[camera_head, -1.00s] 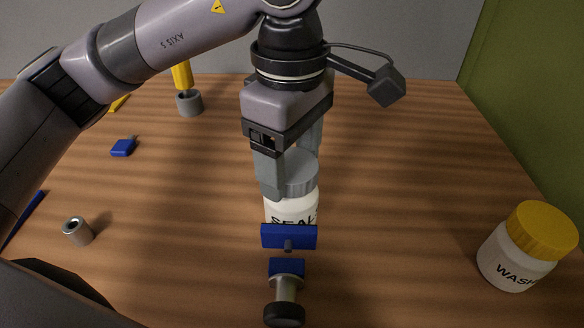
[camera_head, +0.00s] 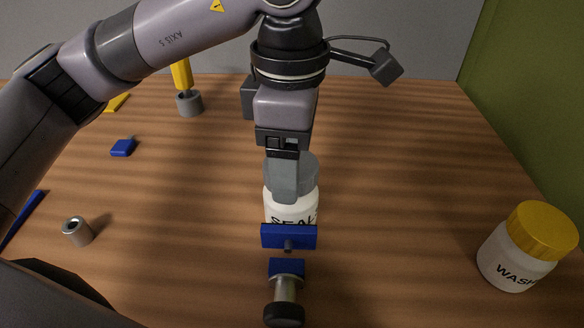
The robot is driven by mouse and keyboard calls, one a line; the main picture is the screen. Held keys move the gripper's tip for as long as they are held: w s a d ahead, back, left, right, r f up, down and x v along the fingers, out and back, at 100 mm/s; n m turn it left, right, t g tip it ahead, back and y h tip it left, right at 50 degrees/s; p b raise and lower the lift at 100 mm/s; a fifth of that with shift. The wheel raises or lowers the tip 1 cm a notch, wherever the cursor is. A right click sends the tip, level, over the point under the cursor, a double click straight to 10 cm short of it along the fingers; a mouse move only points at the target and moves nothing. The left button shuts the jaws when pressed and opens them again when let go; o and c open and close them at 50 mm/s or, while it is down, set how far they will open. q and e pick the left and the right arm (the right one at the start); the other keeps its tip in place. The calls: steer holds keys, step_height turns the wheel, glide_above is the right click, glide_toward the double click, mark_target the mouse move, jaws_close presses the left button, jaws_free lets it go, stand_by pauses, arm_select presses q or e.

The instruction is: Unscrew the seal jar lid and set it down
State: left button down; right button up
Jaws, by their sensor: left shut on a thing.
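The seal jar (camera_head: 291,209) is a white jar with dark lettering, standing upright behind a blue clamp jaw (camera_head: 288,237) that hides its lower part. Its grey lid (camera_head: 308,175) is on top of the jar. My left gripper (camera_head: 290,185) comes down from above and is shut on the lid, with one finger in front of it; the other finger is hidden. I cannot tell how far the lid is turned. My right gripper is not in view.
The clamp's second blue block (camera_head: 287,267) and dark knob (camera_head: 284,314) sit in front. A wash jar with a yellow lid (camera_head: 542,231) is at right. A metal cylinder (camera_head: 77,231), blue block (camera_head: 122,148) and yellow-handled tool in a grey holder (camera_head: 189,103) stand left. The table's right middle is clear.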

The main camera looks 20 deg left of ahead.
arm_select(q)
steer(key=shift+n, duration=0.5)
steer(key=shift+r, duration=0.1)
steer(key=shift+r, duration=0.15)
steer(key=shift+r+p, duration=0.3)
steer(key=shift+r, duration=0.15)
stand_by(0.3)
steer(key=shift+r+p, duration=1.05)
steer(key=shift+r, duration=0.85)
